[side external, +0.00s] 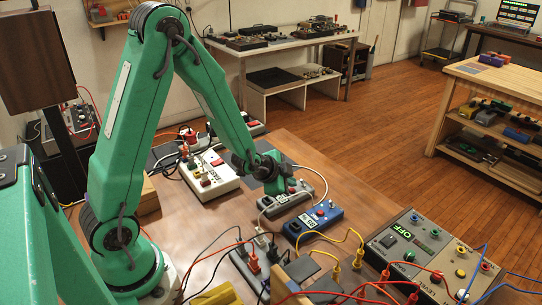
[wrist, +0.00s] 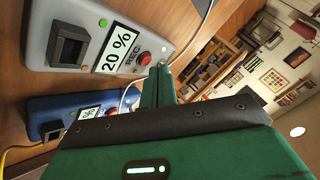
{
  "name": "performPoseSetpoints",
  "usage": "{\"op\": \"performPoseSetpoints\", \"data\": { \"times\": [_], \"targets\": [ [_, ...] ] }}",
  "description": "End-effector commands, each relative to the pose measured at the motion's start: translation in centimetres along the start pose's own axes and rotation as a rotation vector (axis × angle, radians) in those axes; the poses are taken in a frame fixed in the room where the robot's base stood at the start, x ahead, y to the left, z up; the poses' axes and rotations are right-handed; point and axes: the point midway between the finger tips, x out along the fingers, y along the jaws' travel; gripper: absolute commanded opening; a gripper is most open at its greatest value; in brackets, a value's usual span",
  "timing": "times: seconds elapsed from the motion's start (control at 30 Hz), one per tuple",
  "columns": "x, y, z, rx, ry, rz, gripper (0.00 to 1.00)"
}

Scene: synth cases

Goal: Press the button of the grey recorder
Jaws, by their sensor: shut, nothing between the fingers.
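The grey recorder (side external: 281,205) lies on the brown table under the end of my arm. In the wrist view the grey recorder (wrist: 85,12) shows a display reading 20 %, a dark square window, a green light and a red button (wrist: 145,58) marked REC. My gripper (wrist: 161,68) is shut and empty. Its tips appear just beside the red button in the wrist view; I cannot tell whether they touch the recorder. In the side view my gripper (side external: 291,187) is over the recorder's far right end and hides the button.
A blue device (side external: 314,219) with its own red button lies close beside the recorder. A white device (side external: 210,172) stands to the left. A grey panel (side external: 408,250) reading OFF stands at the front right. Plugs and loose cables (side external: 335,255) crowd the front.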

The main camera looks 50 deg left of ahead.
Motion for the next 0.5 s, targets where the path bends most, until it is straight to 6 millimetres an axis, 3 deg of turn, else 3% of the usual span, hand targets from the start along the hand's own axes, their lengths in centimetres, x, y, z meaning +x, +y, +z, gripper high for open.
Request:
{"op": "performPoseSetpoints", "data": {
  "times": [0.5],
  "targets": [
    [-0.66, -0.55, -0.54, 0.000, 0.002, -0.002, 0.00]
  ]
}}
